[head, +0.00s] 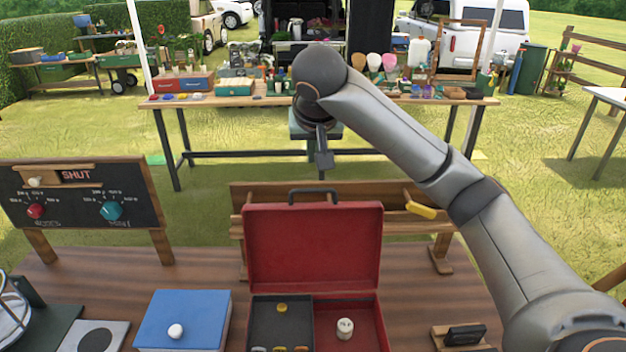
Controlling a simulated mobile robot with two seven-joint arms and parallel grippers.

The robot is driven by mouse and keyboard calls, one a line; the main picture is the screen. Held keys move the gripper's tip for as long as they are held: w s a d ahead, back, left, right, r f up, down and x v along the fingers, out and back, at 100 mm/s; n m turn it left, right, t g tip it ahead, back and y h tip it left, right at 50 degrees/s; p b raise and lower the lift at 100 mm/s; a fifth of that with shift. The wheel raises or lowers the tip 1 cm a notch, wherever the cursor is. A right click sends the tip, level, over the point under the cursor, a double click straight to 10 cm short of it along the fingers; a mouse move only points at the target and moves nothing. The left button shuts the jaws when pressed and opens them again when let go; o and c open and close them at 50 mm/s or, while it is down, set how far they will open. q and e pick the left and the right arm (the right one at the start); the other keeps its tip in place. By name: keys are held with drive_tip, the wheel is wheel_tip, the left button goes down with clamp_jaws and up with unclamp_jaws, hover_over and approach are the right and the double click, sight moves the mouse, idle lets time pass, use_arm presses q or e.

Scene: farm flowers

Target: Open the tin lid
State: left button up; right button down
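A red tin (377,318) stands on the wooden table in the middle of the head view. Its red lid (313,245) stands upright at the back, with a dark handle (313,192) on its top edge. Inside, a dark tray (265,325) on the left holds a yellow round piece and several small pieces. A white cylinder (345,327) stands in the right compartment. My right arm comes in from the right, and its gripper (323,158) hangs beyond and above the lid, apart from it. Its fingers are too small to read. My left gripper is not in view.
A blue box (183,318) with a white knob stands left of the tin. A blackboard panel (80,205) with dials is behind it. A wooden rack (440,230) with a yellow piece stands behind the tin. A dark block (464,335) is at right.

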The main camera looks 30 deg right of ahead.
drive_tip(key=x, duration=0.9)
drive_tip(key=shift+s+a+r, duration=0.1)
drive_tip(key=shift+s+a, duration=0.45)
drive_tip(key=shift+s, duration=0.4)
drive_tip(key=shift+s+a+r, duration=0.1)
drive_tip(key=shift+s+a, duration=0.45)
drive_tip(key=shift+s, duration=0.35)
